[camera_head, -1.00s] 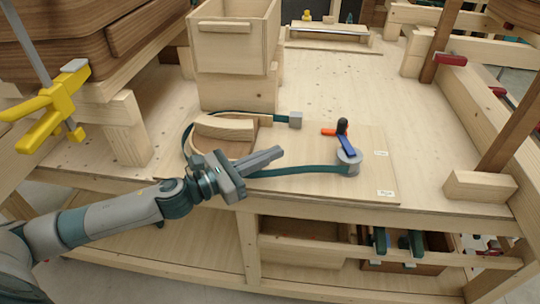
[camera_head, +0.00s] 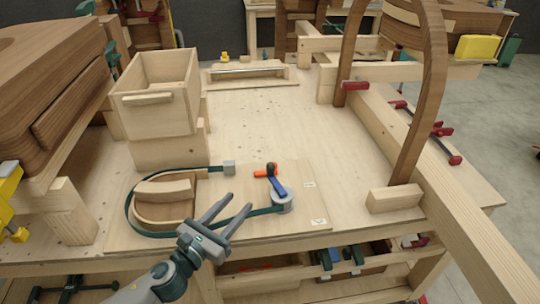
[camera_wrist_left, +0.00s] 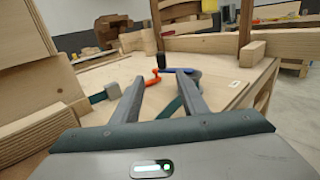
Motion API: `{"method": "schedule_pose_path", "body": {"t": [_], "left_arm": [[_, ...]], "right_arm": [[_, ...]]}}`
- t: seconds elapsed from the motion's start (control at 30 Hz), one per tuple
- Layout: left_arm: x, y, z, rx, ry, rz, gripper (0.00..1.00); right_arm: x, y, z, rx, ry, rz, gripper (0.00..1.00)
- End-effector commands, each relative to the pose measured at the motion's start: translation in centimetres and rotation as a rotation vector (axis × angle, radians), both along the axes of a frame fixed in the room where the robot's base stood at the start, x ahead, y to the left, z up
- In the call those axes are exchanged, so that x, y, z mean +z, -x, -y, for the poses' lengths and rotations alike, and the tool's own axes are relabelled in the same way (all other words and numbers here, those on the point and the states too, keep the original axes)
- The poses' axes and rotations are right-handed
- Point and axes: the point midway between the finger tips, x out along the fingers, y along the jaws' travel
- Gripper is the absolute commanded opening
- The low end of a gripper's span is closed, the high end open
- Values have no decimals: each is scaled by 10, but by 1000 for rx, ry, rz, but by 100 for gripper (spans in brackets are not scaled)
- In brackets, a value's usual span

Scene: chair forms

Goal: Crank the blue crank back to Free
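The blue crank (camera_head: 277,187) sits on a grey round hub (camera_head: 283,203) at the right of a thin board. An orange piece (camera_head: 262,173) with a black knob (camera_head: 272,167) is at its far end. A green strap (camera_head: 240,217) runs from the hub around a curved wooden form (camera_head: 165,203). My left gripper (camera_head: 240,200) is open and empty, left of the crank and apart from it. In the left wrist view, the blue crank (camera_wrist_left: 180,71) and orange piece (camera_wrist_left: 152,79) show beyond the open fingers (camera_wrist_left: 160,84). My right gripper is out of view.
A wooden box (camera_head: 155,98) stands at the back left. A bent wooden chair frame (camera_head: 425,100) rises at the right.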

Motion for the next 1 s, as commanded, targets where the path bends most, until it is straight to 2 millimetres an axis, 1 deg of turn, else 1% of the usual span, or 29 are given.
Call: {"method": "schedule_pose_path", "body": {"t": [0.03,0.07,0.2,0.5,0.63,0.87,1.0], "left_arm": [[4,1,4,9,-1,-4,40],[3,1,5,13,-3,-4,40],[0,1,7,21,-7,-3,40],[0,0,7,20,-7,-2,40],[0,-3,9,20,-7,-2,40],[2,-21,18,20,-6,-2,40],[3,-40,28,21,-6,-2,40]], "right_arm": [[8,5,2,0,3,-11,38],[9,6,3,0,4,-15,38],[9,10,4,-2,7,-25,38],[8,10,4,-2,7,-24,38],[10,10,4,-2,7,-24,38],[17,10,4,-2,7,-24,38],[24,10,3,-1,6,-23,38]]}}
